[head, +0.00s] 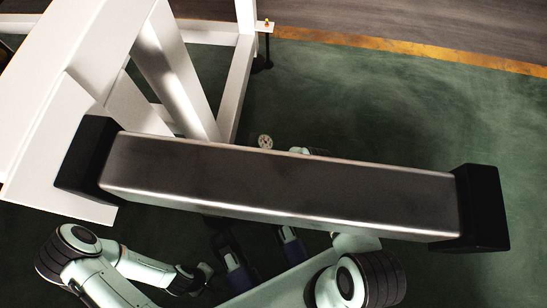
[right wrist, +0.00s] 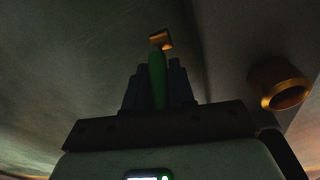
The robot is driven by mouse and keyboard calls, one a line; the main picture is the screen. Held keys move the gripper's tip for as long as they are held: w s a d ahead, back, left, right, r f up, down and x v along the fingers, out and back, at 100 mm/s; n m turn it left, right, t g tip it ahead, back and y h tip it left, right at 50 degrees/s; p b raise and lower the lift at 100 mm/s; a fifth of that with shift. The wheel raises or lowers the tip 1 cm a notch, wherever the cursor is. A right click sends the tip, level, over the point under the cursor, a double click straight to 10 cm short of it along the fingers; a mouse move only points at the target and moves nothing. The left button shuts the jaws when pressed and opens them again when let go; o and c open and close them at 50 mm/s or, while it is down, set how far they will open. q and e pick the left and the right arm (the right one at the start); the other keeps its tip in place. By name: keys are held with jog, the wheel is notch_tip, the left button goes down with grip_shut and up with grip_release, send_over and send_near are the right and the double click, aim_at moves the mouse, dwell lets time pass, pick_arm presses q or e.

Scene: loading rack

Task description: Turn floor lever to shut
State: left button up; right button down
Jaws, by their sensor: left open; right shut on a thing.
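The floor lever shows in the right wrist view as a green handle (right wrist: 157,82) with a brass-coloured piece (right wrist: 161,39) beyond its far end. My right gripper (right wrist: 157,88) is shut on the green handle, its dark fingers on either side. The lever and my right gripper cannot be made out in the head view, where a large steel beam (head: 280,185) covers the middle. My left gripper (head: 203,276) is open at the lower left of the head view, below the beam, with nothing seen in it. The lever's angle cannot be told.
The beam has black end caps (head: 482,208). A white frame (head: 235,95) stands at the left. A round gauge (head: 265,141) shows just behind the beam. A brass-coloured pipe end (right wrist: 284,93) is right of my right gripper. Green floor (head: 400,110) is open beyond the beam.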

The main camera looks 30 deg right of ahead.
jog(key=shift+w+d+f+g+y, duration=0.25)
jog(key=shift+w+g+y, duration=0.2)
jog(key=shift+g, duration=0.35)
jog(key=shift+w+d+f+g+y, duration=0.1)
jog(key=shift+d+f+g+y, duration=0.1)
jog(key=shift+g+y, duration=0.3)
jog(key=c, duration=1)
grip_release()
jog(key=shift+c, duration=0.2)
jog(key=shift+r, duration=0.1)
pick_arm(q)
jog(key=w+d+r+t+p, duration=0.1)
jog(key=w+r+t+p, duration=0.2)
jog(key=w, duration=0.5)
notch_tip(320, 180, up, 2)
jog(key=shift+w+r+m+p, duration=0.1)
jog(key=shift+w+m+p, duration=0.15)
jog(key=shift+p, duration=0.45)
pick_arm(e)
jog(key=a+v, duration=0.1)
jog(key=v, duration=1.2)
jog(key=shift+d, duration=0.4)
jog(key=shift+w+r, duration=0.1)
